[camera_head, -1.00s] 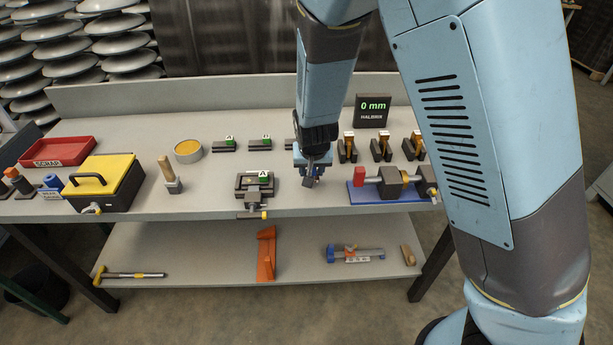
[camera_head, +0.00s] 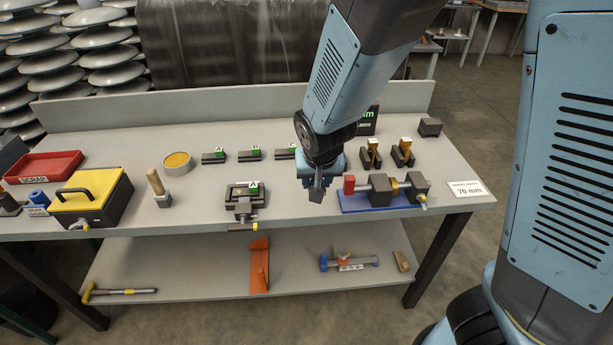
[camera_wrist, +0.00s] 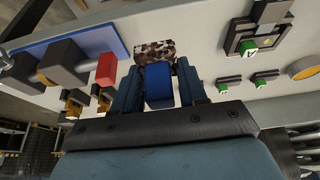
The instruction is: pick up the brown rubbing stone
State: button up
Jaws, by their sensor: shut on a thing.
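A speckled brown and black block (camera_wrist: 153,50), which looks like the rubbing stone, is at the fingertips of my gripper (camera_wrist: 156,72) in the wrist view. A blue piece (camera_wrist: 158,88) sits between the two fingers just behind the block; I cannot tell whether it is part of it. The fingers are shut on this. In the head view my gripper (camera_head: 316,190) points down near the bench's front, between the clamp block (camera_head: 243,201) and the blue plate. A dark piece shows at its tip. I cannot tell the height of the held thing above the bench.
The blue plate (camera_head: 360,206) with a red-ended fixture is close on the right. A wooden-handled tool (camera_head: 158,186), yellow-lidded box (camera_head: 88,196) and red scrap tray (camera_head: 44,166) stand left. Small stands (camera_head: 402,153) are behind. A lower shelf (camera_head: 205,283) holds tools.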

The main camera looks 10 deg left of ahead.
jog(key=shift+s+d+r, duration=0.3)
jog(key=shift+s+d, duration=0.05)
jog(key=shift+s, duration=0.3)
jog(key=shift+s+d+r, duration=0.35)
jog(key=shift+s, duration=0.25)
jog(key=shift+s+d+r, duration=0.3)
jog(key=shift+s+d, duration=0.05)
jog(key=shift+s, duration=0.3)
jog(key=shift+s+d, duration=0.1)
jog(key=o, duration=0.6)
jog(key=shift+c, duration=1.3)
jog(key=shift+r, duration=0.1)
jog(key=shift+c, duration=0.3)
